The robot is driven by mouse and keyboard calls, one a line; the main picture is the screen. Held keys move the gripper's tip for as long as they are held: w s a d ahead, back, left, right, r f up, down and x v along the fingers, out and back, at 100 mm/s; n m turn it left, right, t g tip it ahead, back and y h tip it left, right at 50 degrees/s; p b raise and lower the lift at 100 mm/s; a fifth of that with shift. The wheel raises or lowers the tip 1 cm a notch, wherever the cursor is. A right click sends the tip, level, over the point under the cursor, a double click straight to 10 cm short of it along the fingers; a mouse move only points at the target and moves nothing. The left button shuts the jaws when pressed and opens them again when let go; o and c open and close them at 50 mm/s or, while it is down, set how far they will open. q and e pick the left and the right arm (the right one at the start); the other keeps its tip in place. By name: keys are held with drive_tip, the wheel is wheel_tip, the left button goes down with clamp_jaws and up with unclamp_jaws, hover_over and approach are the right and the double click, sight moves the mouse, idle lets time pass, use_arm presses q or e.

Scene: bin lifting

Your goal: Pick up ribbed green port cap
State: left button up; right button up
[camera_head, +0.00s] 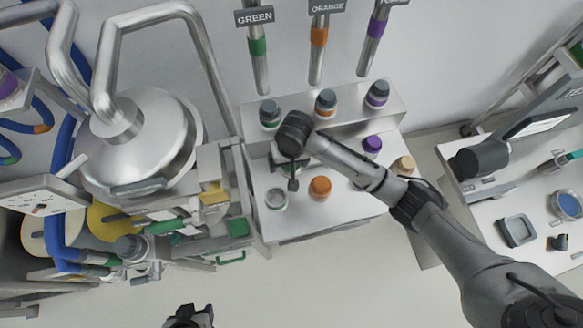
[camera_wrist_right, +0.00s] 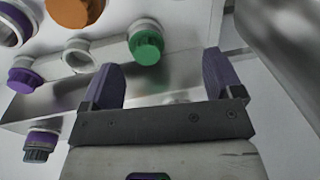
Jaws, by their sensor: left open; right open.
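The ribbed green cap (camera_wrist_right: 146,46) sits on a white collar in the right wrist view, just beyond the fingertips and nearer the left finger. My right gripper (camera_wrist_right: 158,62) is open, with its two purple fingers apart and nothing between them. In the head view my right gripper (camera_head: 291,172) is over the white bench, and its wrist hides what lies beneath; I cannot make out the green cap there. My left gripper (camera_head: 190,317) is at the bottom edge of the head view, away from the bench and open.
An orange cap (camera_head: 320,187), a purple cap (camera_head: 372,144) and an open port (camera_head: 276,198) are on the bench (camera_head: 300,224). Dark-capped bottles with green (camera_head: 269,114), orange (camera_head: 325,103) and purple (camera_head: 377,94) bands stand on the raised shelf. A steel vessel (camera_head: 140,140) is at left.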

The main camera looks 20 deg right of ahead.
drive_tip(key=w+d+m+h+b, duration=0.1)
drive_tip(key=w+d+m+b, duration=0.15)
drive_tip(key=w, duration=0.35)
drive_tip(key=f, duration=0.4)
drive_tip(key=d+f, duration=0.1)
drive_tip(key=f, duration=0.2)
drive_tip(key=shift+w+b, duration=0.1)
drive_tip(key=shift+b, duration=0.2)
use_arm(q)
drive_tip(key=shift+a+f, duration=0.15)
drive_tip(key=shift+f, duration=1)
drive_tip(key=shift+a+f, duration=0.1)
drive_tip(key=shift+f, duration=1)
use_arm(e)
drive_tip(key=shift+a+f, duration=0.15)
drive_tip(key=shift+f, duration=2.6)
drive_tip(key=shift+w, duration=0.1)
drive_tip(key=shift+c, duration=0.3)
use_arm(q)
drive_tip(key=shift+d, duration=0.2)
use_arm(e)
drive_tip(key=c, duration=0.8)
